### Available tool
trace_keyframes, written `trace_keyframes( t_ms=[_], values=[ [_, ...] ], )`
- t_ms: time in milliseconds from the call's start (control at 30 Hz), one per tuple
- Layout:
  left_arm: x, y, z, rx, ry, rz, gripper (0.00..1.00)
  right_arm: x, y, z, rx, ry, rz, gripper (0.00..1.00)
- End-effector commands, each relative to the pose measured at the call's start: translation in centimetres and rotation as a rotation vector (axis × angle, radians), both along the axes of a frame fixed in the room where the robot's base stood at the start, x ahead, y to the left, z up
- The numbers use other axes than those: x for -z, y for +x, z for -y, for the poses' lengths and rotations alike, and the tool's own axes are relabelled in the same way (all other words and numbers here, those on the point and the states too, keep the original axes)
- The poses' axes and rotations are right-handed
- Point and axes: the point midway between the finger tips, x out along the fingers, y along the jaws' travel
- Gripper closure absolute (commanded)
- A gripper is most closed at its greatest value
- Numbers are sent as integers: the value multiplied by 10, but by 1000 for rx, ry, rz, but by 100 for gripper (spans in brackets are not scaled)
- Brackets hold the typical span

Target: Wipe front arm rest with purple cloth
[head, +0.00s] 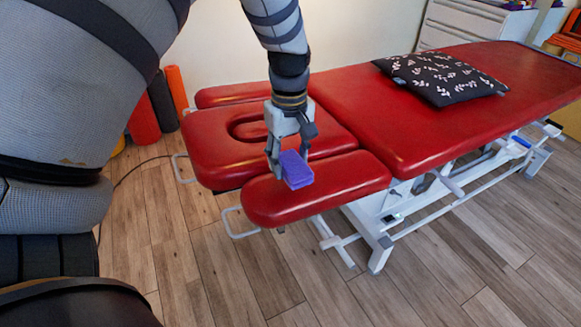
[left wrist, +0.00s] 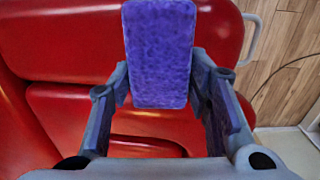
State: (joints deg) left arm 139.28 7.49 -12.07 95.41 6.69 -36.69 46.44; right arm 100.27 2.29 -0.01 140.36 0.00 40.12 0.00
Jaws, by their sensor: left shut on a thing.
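The purple cloth (head: 296,169) is a small folded block held in my left gripper (head: 284,158). It also shows in the left wrist view (left wrist: 160,55), between the two fingers of the gripper (left wrist: 160,90). The front arm rest (head: 318,188) is a red padded piece on the near side of the treatment table. The cloth is over the arm rest's upper surface, toward its left half. I cannot tell whether the cloth touches the pad. My right gripper is not in view.
The red headrest (head: 205,150) with an oval hole lies behind the arm rest, and the far arm rest (head: 232,94) beyond it. A black patterned pillow (head: 440,79) lies on the main table section (head: 360,110). Rolled mats (head: 143,118) stand at the left wall. Wooden floor in front is clear.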

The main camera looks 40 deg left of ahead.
Motion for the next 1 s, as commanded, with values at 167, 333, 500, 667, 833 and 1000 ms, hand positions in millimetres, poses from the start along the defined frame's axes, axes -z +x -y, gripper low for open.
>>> trace_keyframes(
  t_ms=[167,333,500,667,833,1000],
  values=[
    [-17,0,-1,3,1,3,82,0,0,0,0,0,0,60],
    [-30,-1,-3,5,1,2,82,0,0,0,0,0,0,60],
    [-34,-2,-3,6,1,0,82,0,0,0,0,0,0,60],
    [-34,-2,-3,6,1,0,82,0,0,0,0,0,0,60],
    [-34,-2,-3,6,1,0,82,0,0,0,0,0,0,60],
    [-34,-2,-3,6,0,1,82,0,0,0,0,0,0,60]
  ],
)
